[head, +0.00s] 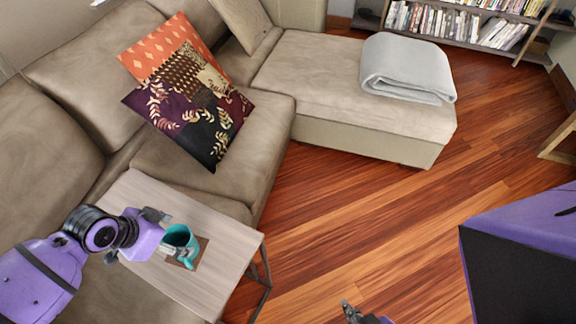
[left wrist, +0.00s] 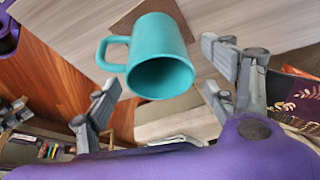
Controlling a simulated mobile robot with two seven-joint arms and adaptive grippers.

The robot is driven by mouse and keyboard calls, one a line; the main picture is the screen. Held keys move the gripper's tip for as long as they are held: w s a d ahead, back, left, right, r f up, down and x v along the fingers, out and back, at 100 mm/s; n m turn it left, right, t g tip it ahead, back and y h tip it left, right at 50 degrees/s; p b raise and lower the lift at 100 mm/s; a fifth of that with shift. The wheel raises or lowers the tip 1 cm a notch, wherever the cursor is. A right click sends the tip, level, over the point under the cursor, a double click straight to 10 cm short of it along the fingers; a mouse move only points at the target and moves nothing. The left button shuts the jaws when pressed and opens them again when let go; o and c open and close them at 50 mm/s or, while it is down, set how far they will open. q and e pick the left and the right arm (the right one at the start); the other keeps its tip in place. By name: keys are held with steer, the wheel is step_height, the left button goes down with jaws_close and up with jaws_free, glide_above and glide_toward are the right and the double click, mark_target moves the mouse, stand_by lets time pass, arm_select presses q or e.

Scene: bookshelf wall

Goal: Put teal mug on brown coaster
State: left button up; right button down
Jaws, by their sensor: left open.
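The teal mug (head: 183,238) is over the brown coaster (head: 203,252) on the small light-wood side table (head: 222,226). Its base overlaps the coaster, but I cannot tell whether it rests flat on it. In the left wrist view, the mug (left wrist: 158,50) has its mouth towards the camera and its handle to the left. The coaster (left wrist: 128,20) shows behind its base. My left gripper (head: 160,233) is open beside the mug, with a finger visible on either side of it and gaps between. My right gripper (head: 352,312) is partly visible at the bottom edge, away from the table.
A beige sofa (head: 70,70) borders the table, with a patterned pillow (head: 190,95) on it. A folded grey blanket (head: 405,68) lies on the chaise. Bookshelves (head: 465,25) stand at the back. Wooden floor (head: 370,220) is open to the right of the table.

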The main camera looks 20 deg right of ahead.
arm_select(q)
steer(key=v, duration=1)
steer(key=shift+p, duration=0.35)
arm_select(e)
steer(key=shift+w+a+r, duration=0.1)
steer(key=shift+w+r, duration=0.45)
arm_select(q)
steer(key=shift+d, duration=0.1)
